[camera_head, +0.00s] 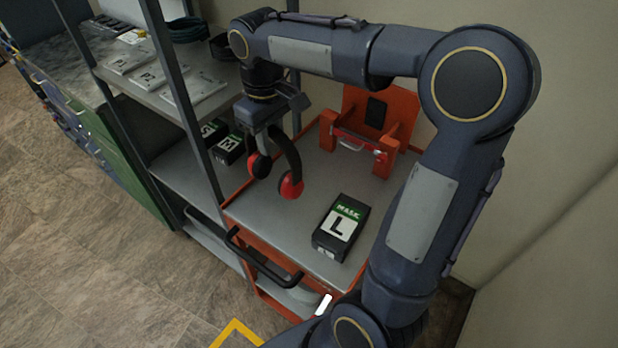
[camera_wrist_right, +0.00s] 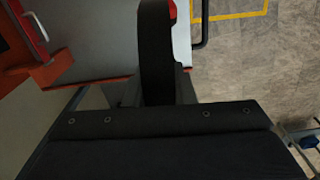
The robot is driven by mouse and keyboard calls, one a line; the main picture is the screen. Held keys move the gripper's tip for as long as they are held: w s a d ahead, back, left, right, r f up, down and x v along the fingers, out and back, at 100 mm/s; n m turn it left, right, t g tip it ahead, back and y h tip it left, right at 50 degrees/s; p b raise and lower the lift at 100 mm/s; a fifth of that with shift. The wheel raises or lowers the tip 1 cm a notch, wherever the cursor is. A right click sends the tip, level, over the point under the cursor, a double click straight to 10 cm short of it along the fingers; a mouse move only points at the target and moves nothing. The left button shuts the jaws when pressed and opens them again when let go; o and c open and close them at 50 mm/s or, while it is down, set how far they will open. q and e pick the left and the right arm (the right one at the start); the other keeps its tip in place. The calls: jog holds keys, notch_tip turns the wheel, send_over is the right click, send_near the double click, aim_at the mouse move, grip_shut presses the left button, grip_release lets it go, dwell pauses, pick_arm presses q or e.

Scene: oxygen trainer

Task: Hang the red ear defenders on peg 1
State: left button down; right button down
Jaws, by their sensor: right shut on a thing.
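The red ear defenders (camera_head: 291,187) have red cups and a black headband, and hang in the air above the grey top of the orange cart. My right gripper (camera_head: 267,128) points down and is shut on the headband. In the right wrist view the black headband (camera_wrist_right: 157,50) runs up from between the fingers (camera_wrist_right: 158,88), with a bit of red at its top. My left gripper is not in view. I cannot make out peg 1 in either view.
The orange cart (camera_head: 238,212) carries a black mask box (camera_head: 342,228) marked L and an orange stand (camera_head: 373,120) at its back. To the left, a grey shelf rack (camera_head: 178,100) with an upright post holds white packets and more boxes. A wall closes the right side.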

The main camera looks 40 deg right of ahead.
jog(key=w+d+f+p, duration=0.3)
jog(key=w+d+f, duration=0.2)
jog(key=d+f, duration=0.7)
jog(key=shift+w+d+f, duration=0.15)
jog(key=shift+d+f, duration=0.15)
jog(key=shift+d, duration=0.2)
jog(key=shift+f, duration=0.35)
jog(key=c, duration=1.2)
grip_release()
jog(key=shift+r, duration=0.1)
